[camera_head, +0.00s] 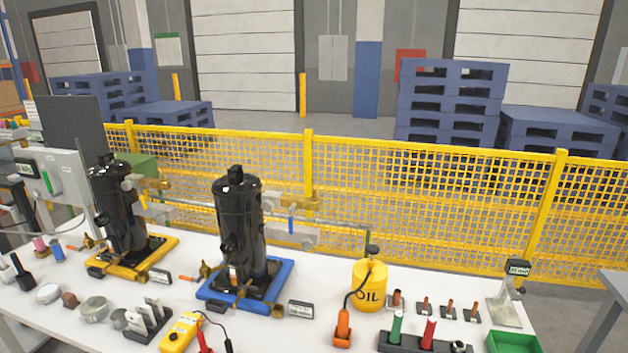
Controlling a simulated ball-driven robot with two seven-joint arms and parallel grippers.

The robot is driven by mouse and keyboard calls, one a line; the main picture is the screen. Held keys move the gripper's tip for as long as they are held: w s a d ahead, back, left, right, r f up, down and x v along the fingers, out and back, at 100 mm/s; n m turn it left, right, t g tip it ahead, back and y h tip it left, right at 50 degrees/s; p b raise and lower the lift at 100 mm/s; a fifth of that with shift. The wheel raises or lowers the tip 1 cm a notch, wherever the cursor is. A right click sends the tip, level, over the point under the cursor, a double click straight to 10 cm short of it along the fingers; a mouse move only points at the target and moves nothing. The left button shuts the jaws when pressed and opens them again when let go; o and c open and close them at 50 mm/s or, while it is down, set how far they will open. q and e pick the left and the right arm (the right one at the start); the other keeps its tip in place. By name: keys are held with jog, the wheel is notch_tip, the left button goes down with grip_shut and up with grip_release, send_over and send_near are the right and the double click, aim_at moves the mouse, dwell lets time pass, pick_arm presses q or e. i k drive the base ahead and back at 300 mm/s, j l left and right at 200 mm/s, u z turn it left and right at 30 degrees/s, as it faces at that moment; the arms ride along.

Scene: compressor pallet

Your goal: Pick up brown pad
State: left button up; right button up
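Neither of my grippers is in view.
Two black compressors stand on a yellow pallet (165,245) and a blue pallet (283,276). A yellow oil can (370,285), a yellow meter (181,332) and a green bin (513,343) stand on the table. A yellow mesh fence (400,210) runs behind it.

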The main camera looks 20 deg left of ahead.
aim_at(69, 301)
jog(key=j+z, duration=0.1)
jog(key=j, duration=0.6)
jog(key=j+z, duration=0.15)
jog(key=j, duration=0.55)
jog(key=j+z, duration=0.1)
jog(key=j, duration=0.6)
jog(key=j+z, duration=0.15)
jog(key=j, duration=0.55)
jog(key=k+j+z, duration=0.1)
jog(key=j, duration=0.55)
jog(key=k+j+z, duration=0.1)
jog(key=j, duration=0.6)
